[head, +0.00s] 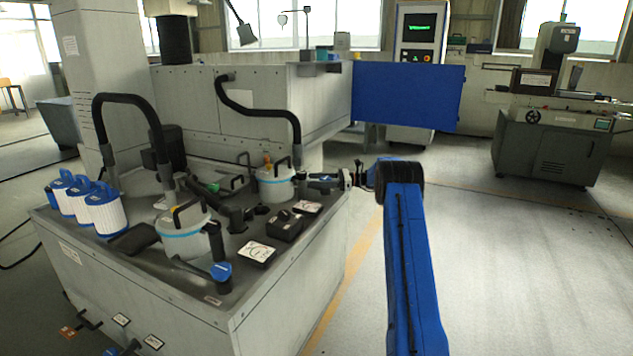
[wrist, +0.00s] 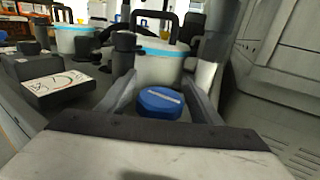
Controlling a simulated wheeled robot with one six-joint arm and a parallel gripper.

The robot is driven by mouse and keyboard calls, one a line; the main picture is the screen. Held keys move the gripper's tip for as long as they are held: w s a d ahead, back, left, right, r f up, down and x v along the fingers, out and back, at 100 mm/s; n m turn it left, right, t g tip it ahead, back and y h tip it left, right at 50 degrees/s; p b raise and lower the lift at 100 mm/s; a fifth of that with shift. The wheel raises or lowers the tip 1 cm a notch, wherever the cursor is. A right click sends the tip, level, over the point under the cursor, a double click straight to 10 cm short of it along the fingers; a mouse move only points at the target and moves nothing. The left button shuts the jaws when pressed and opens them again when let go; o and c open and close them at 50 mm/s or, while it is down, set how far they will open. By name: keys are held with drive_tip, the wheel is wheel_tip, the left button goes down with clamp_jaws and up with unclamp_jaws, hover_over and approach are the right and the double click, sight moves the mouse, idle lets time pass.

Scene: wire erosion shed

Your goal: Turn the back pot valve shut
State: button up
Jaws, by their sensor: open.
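The back pot (head: 275,186) is a white vessel with a light blue band and a dark handle, at the far end of the grey bench. It also stands ahead in the wrist view (wrist: 160,66). Its valve has a blue knob (wrist: 160,102) with a pale line across the top, running nearly level in the wrist view. My gripper (head: 322,180) reaches in from the right beside this pot. In the wrist view its open fingers (wrist: 165,92) stand either side of the blue knob; contact cannot be told. In the head view my gripper largely hides this valve.
The front pot (head: 184,240) stands nearer, with its own blue valve knob (head: 221,271). A dark box (head: 286,226) and a marked card (head: 257,252) lie between. Black hoses arch overhead. Blue-and-white filter cartridges (head: 103,212) stand at left. The floor at right is clear.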

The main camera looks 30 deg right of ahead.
drive_tip(key=c, duration=1.1)
drive_tip(key=shift+o, duration=0.2)
drive_tip(key=shift+m+t+h, duration=0.3)
drive_tip(key=shift+t, duration=0.1)
drive_tip(key=m+t+h, duration=0.2)
drive_tip(key=t, duration=0.1)
drive_tip(key=w+m+t+h, duration=0.1)
drive_tip(key=shift+d, duration=0.35)
drive_tip(key=m+t+h, duration=0.2)
drive_tip(key=h, duration=0.1)
drive_tip(key=d+m+t+h, duration=0.1)
drive_tip(key=m, duration=0.1)
drive_tip(key=shift+w+t+h, duration=0.3)
drive_tip(key=shift+w, duration=0.05)
drive_tip(key=m+t+h, duration=0.1)
drive_tip(key=m+h, duration=0.1)
drive_tip(key=d+m+h, duration=0.1)
drive_tip(key=h, duration=0.2)
drive_tip(key=shift+w+d+m+t+h, duration=0.1)
drive_tip(key=shift+w+m+t+h, duration=0.1)
drive_tip(key=shift+m+t+h, duration=0.15)
drive_tip(key=shift+d+m+h, duration=0.2)
drive_tip(key=shift+m+h, duration=0.35)
drive_tip(key=shift+h, duration=0.25)
drive_tip(key=shift+d+m+h, duration=0.2)
drive_tip(key=shift+m+h, duration=0.3)
drive_tip(key=shift+h, duration=0.25)
drive_tip(key=shift+d, duration=0.1)
